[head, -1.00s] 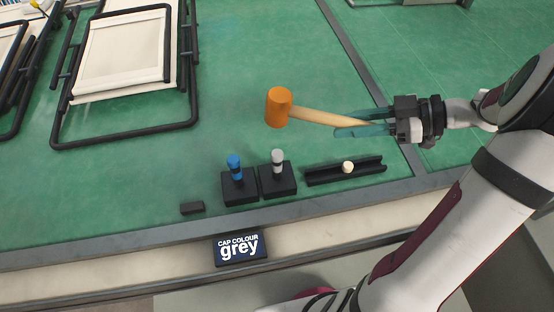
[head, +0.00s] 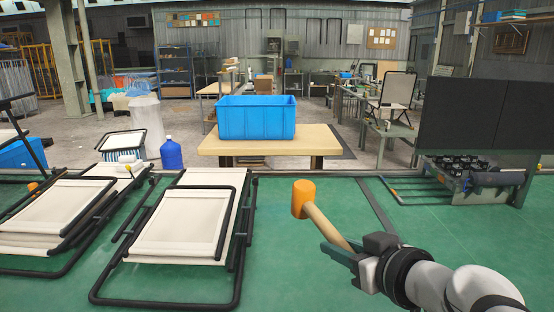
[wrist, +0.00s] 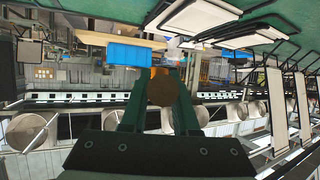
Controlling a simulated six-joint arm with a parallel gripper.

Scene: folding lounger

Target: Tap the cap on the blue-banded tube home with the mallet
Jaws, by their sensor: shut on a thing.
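The mallet has an orange head (head: 303,199) and a pale wooden handle (head: 325,226). My gripper (head: 340,248) is shut on the handle, with the mallet head pointing up and to the left in the head view. The mallet appears held above the green bench top. In the wrist view a round brown part of the mallet (wrist: 161,90) shows between the two green fingers. The blue-banded tube and its cap are out of view in both present frames.
Folded lounger frames with cream fabric (head: 182,222) lie on the green bench (head: 290,280) at left. A blue bin (head: 256,117) stands on a wooden table (head: 215,146) beyond. Dark panels (head: 470,115) stand at right. Bench around the mallet is clear.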

